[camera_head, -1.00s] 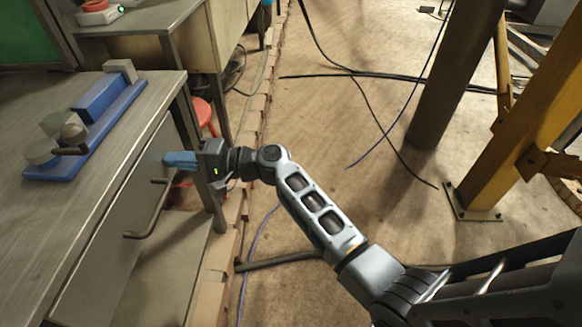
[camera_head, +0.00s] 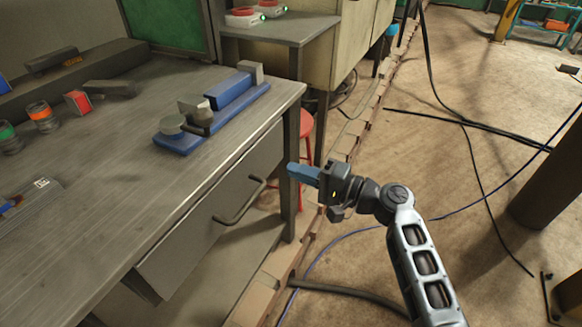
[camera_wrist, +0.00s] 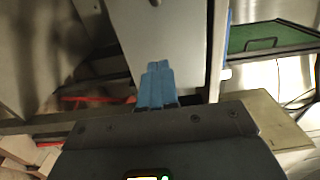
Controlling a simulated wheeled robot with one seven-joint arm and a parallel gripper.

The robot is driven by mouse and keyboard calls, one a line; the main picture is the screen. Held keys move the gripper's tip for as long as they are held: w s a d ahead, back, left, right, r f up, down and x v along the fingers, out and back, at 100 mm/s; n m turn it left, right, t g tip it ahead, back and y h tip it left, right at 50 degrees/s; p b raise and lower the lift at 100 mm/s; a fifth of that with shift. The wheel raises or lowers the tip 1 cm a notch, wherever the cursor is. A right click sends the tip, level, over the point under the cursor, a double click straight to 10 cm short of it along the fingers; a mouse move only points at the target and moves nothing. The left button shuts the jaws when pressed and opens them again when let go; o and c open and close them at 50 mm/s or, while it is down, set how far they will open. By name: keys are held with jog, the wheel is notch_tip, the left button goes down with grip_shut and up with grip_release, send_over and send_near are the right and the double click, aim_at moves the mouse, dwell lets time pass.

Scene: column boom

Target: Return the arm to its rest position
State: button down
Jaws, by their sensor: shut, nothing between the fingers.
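My gripper (camera_head: 300,171) is shut and empty, its blue fingers pressed together. In the head view it is in front of the workbench's right end, close to the table leg and to the right of the drawer handle (camera_head: 240,202). My arm reaches up to it from the bottom of the picture, over the floor. In the wrist view the blue fingers (camera_wrist: 156,88) lie side by side, in front of a pale grey panel. I cannot tell from this view how far the panel is from the fingertips.
The workbench (camera_head: 110,180) has a blue-based vise-like device (camera_head: 190,140) near its right edge and several small items at left. A red stool (camera_head: 306,128) stands behind its leg. Cables (camera_head: 465,121) cross the open floor at right. A dark column (camera_head: 550,180) stands at far right.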

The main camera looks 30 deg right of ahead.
jog(key=s+a+f+n+g+h+p, duration=0.1)
jog(key=s+f+h, duration=0.35)
jog(key=s, duration=0.75)
jog(key=s+a+f+n+g+h+p, duration=0.15)
jog(key=s+f+h, duration=0.3)
jog(key=s, duration=0.85)
jog(key=s+r+n+t+h+p, duration=0.1)
jog(key=s+r+n, duration=0.7)
jog(key=s+r, duration=1.1)
jog(key=shift+a+r+t+h+p, duration=0.15)
jog(key=shift+r+t+h+p, duration=0.15)
jog(key=shift+r+t+p, duration=0.65)
jog(key=shift+f, duration=0.25)
